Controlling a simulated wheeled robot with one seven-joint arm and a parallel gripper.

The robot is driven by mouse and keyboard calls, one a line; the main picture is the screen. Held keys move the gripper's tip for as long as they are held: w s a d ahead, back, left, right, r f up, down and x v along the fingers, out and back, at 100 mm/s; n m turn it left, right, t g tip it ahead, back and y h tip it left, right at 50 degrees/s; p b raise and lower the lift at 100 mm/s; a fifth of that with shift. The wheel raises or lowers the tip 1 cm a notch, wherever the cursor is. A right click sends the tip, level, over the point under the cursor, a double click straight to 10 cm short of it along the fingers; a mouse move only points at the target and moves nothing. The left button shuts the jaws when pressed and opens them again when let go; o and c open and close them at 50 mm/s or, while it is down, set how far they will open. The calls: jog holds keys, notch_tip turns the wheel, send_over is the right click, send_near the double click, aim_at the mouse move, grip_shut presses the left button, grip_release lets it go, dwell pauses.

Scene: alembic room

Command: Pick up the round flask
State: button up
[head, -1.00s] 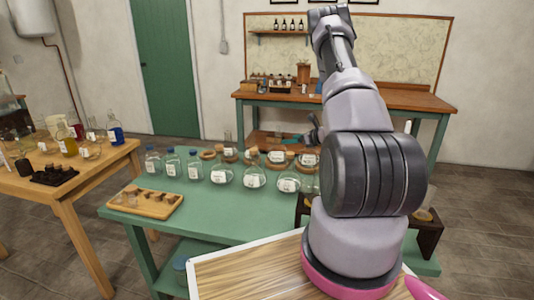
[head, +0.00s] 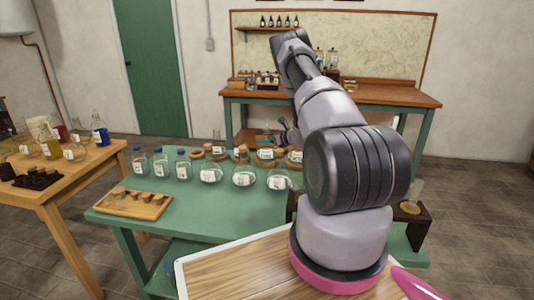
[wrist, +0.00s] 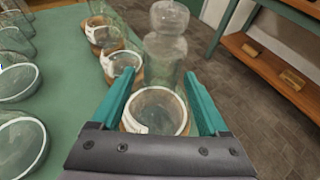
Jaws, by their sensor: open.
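In the head view, round flasks with white labels stand on cork rings along the far edge of the green table, one of them (head: 268,154) near my gripper (head: 277,136). In the wrist view, my gripper (wrist: 162,100) is open, its two teal fingers pointing forward. A clear round flask (wrist: 158,108) on a cork ring shows between the fingers; contact cannot be told. A clear glass shape with a rounded top (wrist: 166,45) rises just beyond or behind it; I cannot tell whether it is a separate bottle.
More ringed flasks (wrist: 121,66) stand close to the left. Labelled flasks (head: 244,178) fill the front row. A wooden tray (head: 133,202) lies at the left of the green table (head: 215,215). A workbench (head: 390,96) stands behind.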

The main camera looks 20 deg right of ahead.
jog(key=shift+w, duration=0.1)
jog(key=shift+c, duration=0.3)
grip_shut()
jog(key=shift+f, duration=0.15)
dwell(1.0)
